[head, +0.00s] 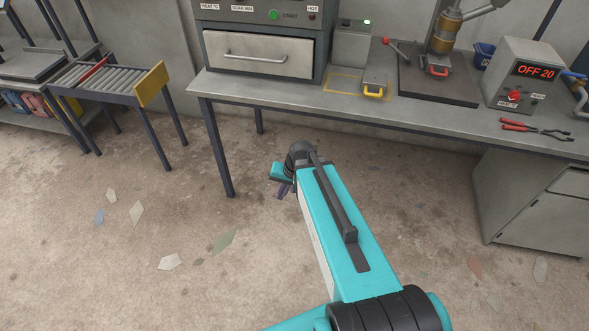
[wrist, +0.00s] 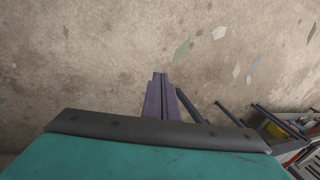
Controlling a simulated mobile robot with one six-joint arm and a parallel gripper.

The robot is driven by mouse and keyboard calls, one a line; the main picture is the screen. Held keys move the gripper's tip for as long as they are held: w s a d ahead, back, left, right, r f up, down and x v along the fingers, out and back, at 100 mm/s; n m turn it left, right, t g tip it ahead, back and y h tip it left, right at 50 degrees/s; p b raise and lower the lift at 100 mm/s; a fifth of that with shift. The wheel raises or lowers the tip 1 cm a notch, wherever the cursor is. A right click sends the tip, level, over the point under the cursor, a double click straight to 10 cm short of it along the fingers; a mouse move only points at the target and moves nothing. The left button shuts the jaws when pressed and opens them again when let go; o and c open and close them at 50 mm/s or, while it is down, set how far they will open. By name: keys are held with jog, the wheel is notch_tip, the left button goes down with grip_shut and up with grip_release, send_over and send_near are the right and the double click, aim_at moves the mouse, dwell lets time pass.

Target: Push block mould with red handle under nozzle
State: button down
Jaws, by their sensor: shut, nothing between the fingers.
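The block mould with the red handle (head: 438,72) sits on the dark base plate of the press-like machine at the back right of the bench, in the head view. The nozzle (head: 441,40) is a brass-coloured cylinder on that machine, just above and behind the mould. I cannot tell whether the mould is exactly beneath it. My gripper (head: 284,190) is low in front of the bench, over the floor, well away from the mould. In the wrist view its purple fingers (wrist: 160,85) are together and empty, pointing at the floor.
A roller table (head: 100,78) stands at left, a cabinet (head: 525,205) at right. The floor between is open, with scattered flat shards.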

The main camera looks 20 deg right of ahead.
jog(key=s+a+f+n+g+h+b, duration=0.1)
jog(key=s+a+f+n+g+b, duration=0.1)
jog(key=s+f, duration=1.2)
jog(key=s+a+f+n+g+h+b, duration=0.1)
jog(key=s+f+g+b, duration=0.4)
jog(key=s+f, duration=1)
jog(key=s+a+n+b, duration=0.1)
jog(key=n+b, duration=0.1)
jog(key=shift+a+n+h, duration=0.15)
jog(key=shift+n+h, duration=0.15)
jog(key=shift+n, duration=0.1)
jog(key=shift+a, duration=0.15)
